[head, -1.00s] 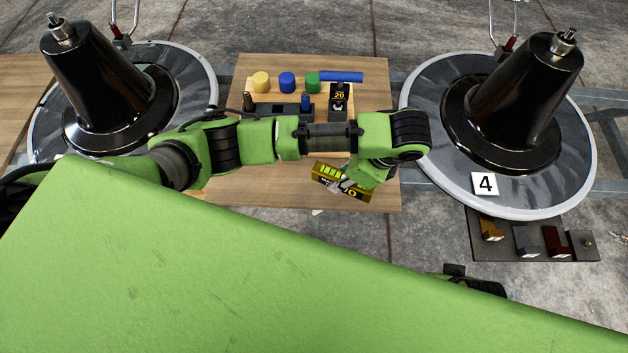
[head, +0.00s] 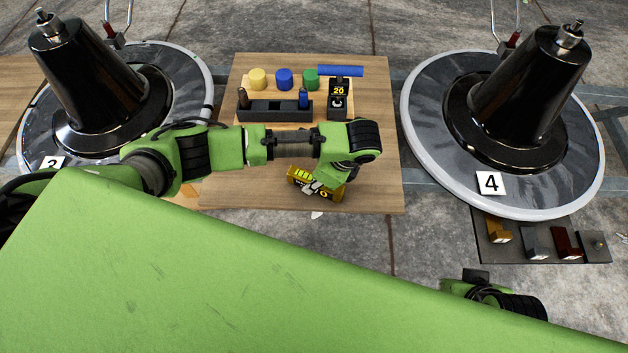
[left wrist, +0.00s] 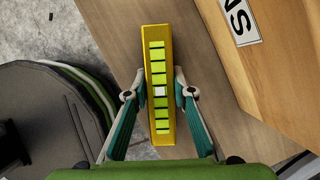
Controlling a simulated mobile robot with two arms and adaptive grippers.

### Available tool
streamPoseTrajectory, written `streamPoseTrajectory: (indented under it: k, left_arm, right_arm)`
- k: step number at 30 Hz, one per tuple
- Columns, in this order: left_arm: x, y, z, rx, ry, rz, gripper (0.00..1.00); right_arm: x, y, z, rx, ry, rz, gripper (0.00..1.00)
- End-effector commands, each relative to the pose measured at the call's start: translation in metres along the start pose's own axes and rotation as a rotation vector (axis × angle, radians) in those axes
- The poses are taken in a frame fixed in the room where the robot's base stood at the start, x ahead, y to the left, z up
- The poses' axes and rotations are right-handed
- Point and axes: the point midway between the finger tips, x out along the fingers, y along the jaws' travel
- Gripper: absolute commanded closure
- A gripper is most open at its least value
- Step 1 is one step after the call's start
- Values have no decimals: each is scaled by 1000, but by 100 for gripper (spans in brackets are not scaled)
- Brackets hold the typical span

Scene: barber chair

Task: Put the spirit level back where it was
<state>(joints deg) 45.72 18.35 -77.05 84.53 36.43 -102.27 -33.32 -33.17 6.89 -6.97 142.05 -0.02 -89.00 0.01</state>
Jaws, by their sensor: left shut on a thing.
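The yellow spirit level (head: 301,176) is held above the front part of the wooden table. My left gripper (head: 321,188) is shut on it, with fingers on both long sides. In the left wrist view, the level (left wrist: 158,50) is a narrow yellow bar with a row of bright green-yellow segments and a white one near the middle. The fingers of my left gripper (left wrist: 160,93) press on either side of it. My right gripper is not seen.
The wooden table (head: 375,190) carries a dark holder (head: 275,113), a black "20" device (head: 338,95), yellow (head: 257,78), blue (head: 284,78) and green (head: 311,78) cylinders and a blue bar (head: 341,70). Round platforms with black cones flank it. The table's front right is clear.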

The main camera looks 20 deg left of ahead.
Motion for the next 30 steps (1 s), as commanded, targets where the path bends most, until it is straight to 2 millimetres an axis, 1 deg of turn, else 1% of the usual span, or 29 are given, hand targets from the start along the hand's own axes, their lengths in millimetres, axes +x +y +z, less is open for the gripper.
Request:
streamPoseTrajectory:
  k: [4, 8, 9, 10, 19, 22, 26, 30]
  left_arm:
    - [-2, 0, 0, 0, 0, -1, 100]
    - [1, 0, -1, 0, 1, 0, 100]
    - [1, 0, -1, 0, 1, 0, 67]
    - [1, 0, -1, 0, 1, 0, 60]
    - [1, 0, -1, 0, 0, 0, 60]
    - [-2, 0, 0, 0, 0, -1, 60]
    - [-20, 0, 0, 1, 3, -1, 60]
    - [-52, 0, 1, 2, 4, -1, 60]
  right_arm:
    - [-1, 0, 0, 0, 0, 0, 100]
    - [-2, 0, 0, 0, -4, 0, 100]
    - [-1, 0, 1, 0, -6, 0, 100]
    - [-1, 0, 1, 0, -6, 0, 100]
    - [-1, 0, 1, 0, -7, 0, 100]
    - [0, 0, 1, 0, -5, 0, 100]
    - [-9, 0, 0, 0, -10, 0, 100]
    - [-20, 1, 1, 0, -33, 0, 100]
